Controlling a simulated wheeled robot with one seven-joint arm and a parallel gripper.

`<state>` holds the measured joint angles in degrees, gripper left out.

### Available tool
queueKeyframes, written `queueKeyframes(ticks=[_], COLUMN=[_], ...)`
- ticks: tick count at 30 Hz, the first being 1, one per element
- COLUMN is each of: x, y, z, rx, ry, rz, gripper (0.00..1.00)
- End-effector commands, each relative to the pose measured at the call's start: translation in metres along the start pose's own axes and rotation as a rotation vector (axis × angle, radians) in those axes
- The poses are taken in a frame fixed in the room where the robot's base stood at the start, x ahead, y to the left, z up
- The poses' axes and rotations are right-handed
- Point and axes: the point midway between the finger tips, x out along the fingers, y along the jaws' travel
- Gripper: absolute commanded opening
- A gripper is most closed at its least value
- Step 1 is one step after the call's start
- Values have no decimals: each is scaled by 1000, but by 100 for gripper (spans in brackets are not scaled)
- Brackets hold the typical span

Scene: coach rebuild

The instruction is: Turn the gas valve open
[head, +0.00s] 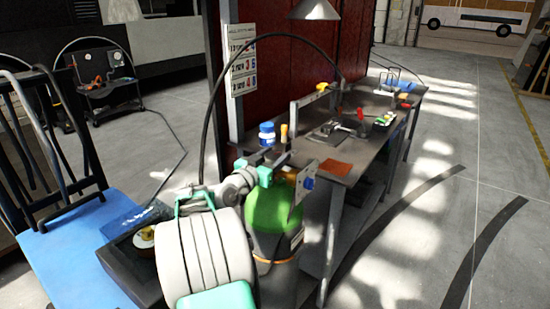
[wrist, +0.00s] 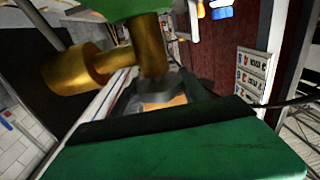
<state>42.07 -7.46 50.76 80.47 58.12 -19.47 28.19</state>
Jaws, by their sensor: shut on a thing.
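The green-topped gas cylinder (head: 272,207) stands upright in the head view, beside the near end of the workbench. My gripper (head: 286,177) is at the top of the cylinder and shut on the gas valve; the gripper hides most of the valve there. In the wrist view brass valve parts (wrist: 150,48) show close up, with a wide round brass fitting on the left. A green surface lies at the top edge of that view; I cannot tell whether it is cylinder or handle. The jaws' contact and the valve's turn angle are not clear.
A grey workbench (head: 352,150) with tools runs back to the right. A blue-lidded bottle (head: 267,134) is near the gripper. A black hose (head: 207,100) arches behind my arm. A blue cart (head: 75,245) stands at left. Open floor (head: 440,230) lies to the right.

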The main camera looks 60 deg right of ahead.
Motion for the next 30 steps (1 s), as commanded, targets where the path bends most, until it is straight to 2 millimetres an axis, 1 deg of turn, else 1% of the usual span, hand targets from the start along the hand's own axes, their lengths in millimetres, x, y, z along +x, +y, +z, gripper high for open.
queueKeyframes(ticks=[2,15,22,30], x=[0,1,1,0], y=[3,3,1,-1], z=[-1,-2,-1,0], rx=[2,0,0,-2], ry=[1,0,2,1], rz=[-51,-371,-471,-514], gripper=[12,12,12,12])
